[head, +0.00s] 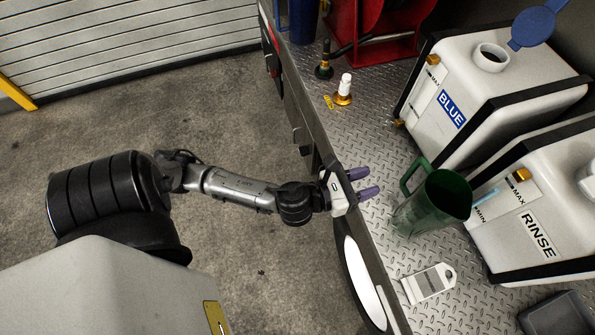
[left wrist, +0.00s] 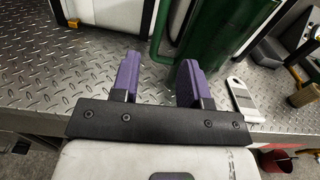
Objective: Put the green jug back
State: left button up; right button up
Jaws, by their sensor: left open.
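The green jug (head: 432,204) stands upright on the diamond-plate deck in the head view, in front of the white tanks, with its handle (head: 411,176) toward the upper left. In the left wrist view the jug (left wrist: 215,35) is just beyond the fingers, its handle (left wrist: 158,35) at its left side. My left gripper (head: 369,182) is at the deck's edge, left of the jug and apart from it. Its purple fingers (left wrist: 157,80) are spread with nothing between them. My right gripper does not show in either view.
A white tank labelled BLUE (head: 490,95) and one labelled RINSE (head: 545,200) stand behind the jug. A white tag (head: 428,284) lies on the deck nearby. A white-capped brass fitting (head: 344,88) and a red reel (head: 375,30) are farther off. A dark tray (head: 556,318) lies at lower right.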

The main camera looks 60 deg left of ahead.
pick_arm(q)
jog(key=s+f+n+g+y, duration=0.1)
jog(key=s+f+n+g, duration=0.6)
jog(key=n, duration=1)
jog(key=s+f+n+g+y, duration=0.1)
jog(key=s+f+n+g, duration=0.6)
jog(key=s+n, duration=0.6)
jog(key=f+n, duration=0.1)
jog(key=n, duration=0.4)
jog(key=shift+a+f, duration=0.2)
jog(key=shift+a, duration=0.2)
